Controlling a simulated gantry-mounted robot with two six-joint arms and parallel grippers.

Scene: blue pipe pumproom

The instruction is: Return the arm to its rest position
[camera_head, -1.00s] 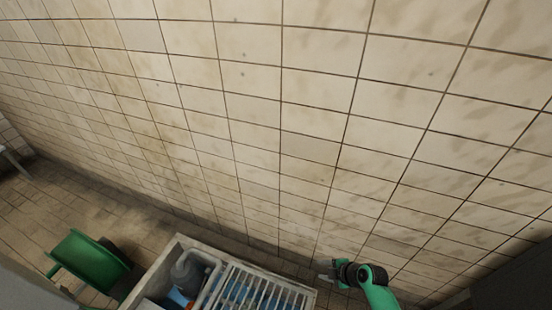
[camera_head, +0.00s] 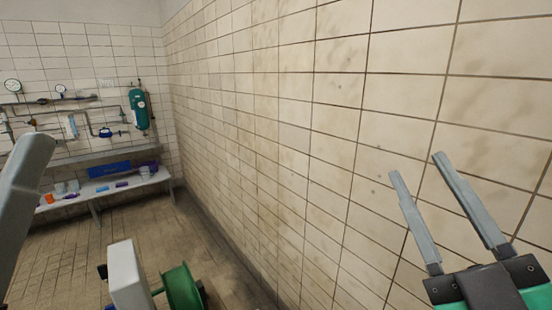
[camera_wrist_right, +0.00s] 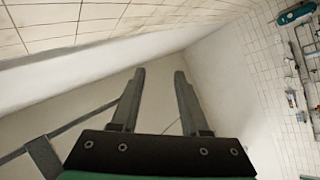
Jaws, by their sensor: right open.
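My right gripper (camera_head: 419,168) is raised at the lower right of the head view, in front of the tiled wall. Its two grey fingers are spread apart with nothing between them. In the right wrist view the same gripper (camera_wrist_right: 158,75) points toward the upper wall and ceiling, its fingers apart and empty.
A bench (camera_head: 110,187) with small items stands at the far left, below wall pipes, gauges and a green cylinder (camera_head: 140,108). A green reel (camera_head: 182,290) is on the floor at the bottom. The tiled wall (camera_head: 300,120) runs close along the right. The floor between bench and reel looks clear.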

